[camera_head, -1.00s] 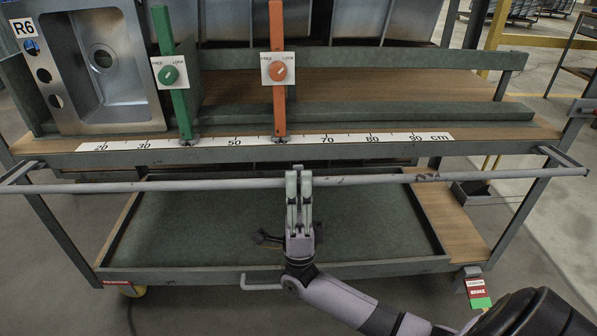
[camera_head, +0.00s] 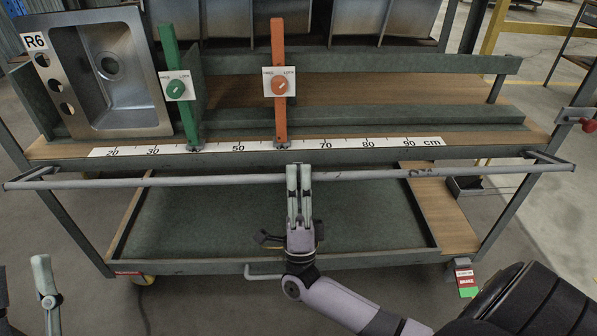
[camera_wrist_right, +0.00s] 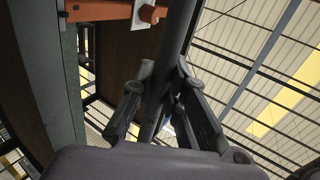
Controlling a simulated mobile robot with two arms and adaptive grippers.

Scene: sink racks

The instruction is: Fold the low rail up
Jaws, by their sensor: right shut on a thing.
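The low rail (camera_head: 400,174) is a long grey bar across the front of the rack, just below the front edge of the shelf with the ruler. Short arms at both ends join it to the rack. My right gripper (camera_head: 298,174) is shut on the rail near its middle, coming from below. In the right wrist view the rail (camera_wrist_right: 179,30) runs between the two fingers of my right gripper (camera_wrist_right: 158,90). Part of my left gripper (camera_head: 42,278) shows at the lower left, away from the rail; its opening cannot be told.
A green post (camera_head: 180,100) and an orange post (camera_head: 279,110), each with a FREE/LOCK knob, stand behind the ruler (camera_head: 300,145). A steel sink (camera_head: 112,85) is at the left. A lower shelf (camera_head: 370,215) lies beneath. A red knob (camera_head: 588,125) is at the right.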

